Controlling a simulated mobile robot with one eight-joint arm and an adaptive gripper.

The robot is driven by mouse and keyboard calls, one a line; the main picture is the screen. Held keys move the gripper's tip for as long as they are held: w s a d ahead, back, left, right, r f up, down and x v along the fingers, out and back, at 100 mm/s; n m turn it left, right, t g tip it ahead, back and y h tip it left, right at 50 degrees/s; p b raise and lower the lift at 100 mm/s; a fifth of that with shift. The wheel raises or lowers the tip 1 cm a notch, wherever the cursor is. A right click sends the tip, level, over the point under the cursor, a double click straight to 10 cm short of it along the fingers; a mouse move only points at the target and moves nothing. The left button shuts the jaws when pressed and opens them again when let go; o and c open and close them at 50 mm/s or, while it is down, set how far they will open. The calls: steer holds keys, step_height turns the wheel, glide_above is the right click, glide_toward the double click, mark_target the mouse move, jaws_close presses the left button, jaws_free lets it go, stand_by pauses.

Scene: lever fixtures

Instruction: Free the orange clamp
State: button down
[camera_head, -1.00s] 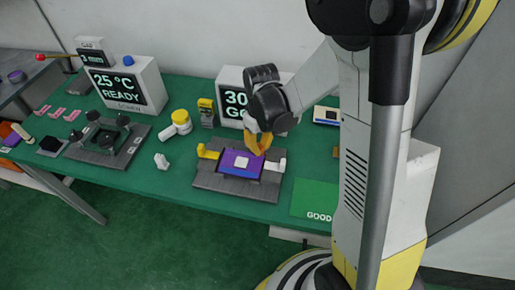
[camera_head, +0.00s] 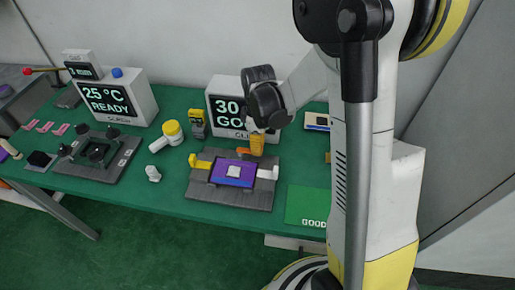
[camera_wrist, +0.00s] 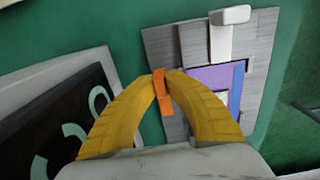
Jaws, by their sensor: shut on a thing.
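The orange clamp (camera_wrist: 163,92) is a small bar between my yellow fingertips in the wrist view. My gripper (camera_wrist: 164,72) is shut on it. In the head view the clamp (camera_head: 243,151) shows beside my gripper (camera_head: 256,152), at the back edge of a grey fixture plate (camera_head: 215,197). The plate carries a purple-blue board (camera_head: 218,174) with a white square (camera_head: 233,171) on it. A yellow clamp (camera_head: 199,162) is at its left and a white clamp (camera_head: 267,173) at its right. My fingers hide part of the orange clamp's seat.
A display box (camera_head: 221,88) stands close behind my gripper. A green GOOD pad (camera_head: 306,203) lies right of the fixture. A yellow-and-white cylinder (camera_head: 171,132) and a dark four-knobbed fixture (camera_head: 98,155) are to the left. The bench front edge is clear.

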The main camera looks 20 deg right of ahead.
stand_by(0.4)
steer(key=c, duration=1.4)
jaws_free()
step_height(320, 180, up, 12)
steer(key=s+a+r+m+t, duration=0.1)
steer(key=s+r+m+t, duration=0.1)
steer(key=s, duration=0.3)
steer(key=s+a+r+m+t, duration=0.2)
steer(key=s+m, duration=0.2)
steer(key=m, duration=0.1)
steer(key=s+a+r+m+t, duration=0.1)
steer(key=s+r+m+t, duration=0.1)
steer(key=s+m+t, duration=0.1)
steer(key=shift+s+a+m, duration=0.2)
steer(key=shift+s+m, duration=0.4)
steer(key=shift+s, duration=0.7)
